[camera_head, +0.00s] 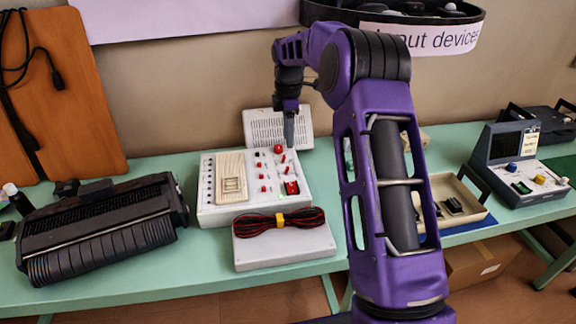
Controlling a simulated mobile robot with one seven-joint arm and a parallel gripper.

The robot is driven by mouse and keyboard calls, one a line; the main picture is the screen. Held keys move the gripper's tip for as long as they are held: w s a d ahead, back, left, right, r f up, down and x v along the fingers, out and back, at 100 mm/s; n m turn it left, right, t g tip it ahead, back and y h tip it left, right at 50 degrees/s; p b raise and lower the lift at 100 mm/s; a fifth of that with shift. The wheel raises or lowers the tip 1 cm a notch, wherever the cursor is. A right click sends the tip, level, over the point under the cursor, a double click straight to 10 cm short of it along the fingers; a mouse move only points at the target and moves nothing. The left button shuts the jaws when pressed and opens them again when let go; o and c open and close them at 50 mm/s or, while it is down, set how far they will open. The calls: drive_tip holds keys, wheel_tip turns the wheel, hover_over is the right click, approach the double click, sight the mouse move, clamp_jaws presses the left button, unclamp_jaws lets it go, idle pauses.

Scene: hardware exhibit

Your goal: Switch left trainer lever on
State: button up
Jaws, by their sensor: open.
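A white trainer box (215,207) sits on the green table, left of centre. The lever positions are too small to read. My gripper (289,142) points down over the back right of this box, close to the red knob; I cannot tell whether it touches anything. It is open with no object visible in it. My purple arm covers the table right of the box.
A white case with a red-black cable bundle (279,224) lies in front of the box. A white grille panel (262,130) stands behind. A black ribbed device (100,230) is left; a beige tray (470,189) and grey console (505,165) are right.

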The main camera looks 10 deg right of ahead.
sight(288, 167)
wheel_tip(288, 167, down, 11)
drive_tip(key=shift+r, duration=0.1)
idle(0.3)
clamp_jaws()
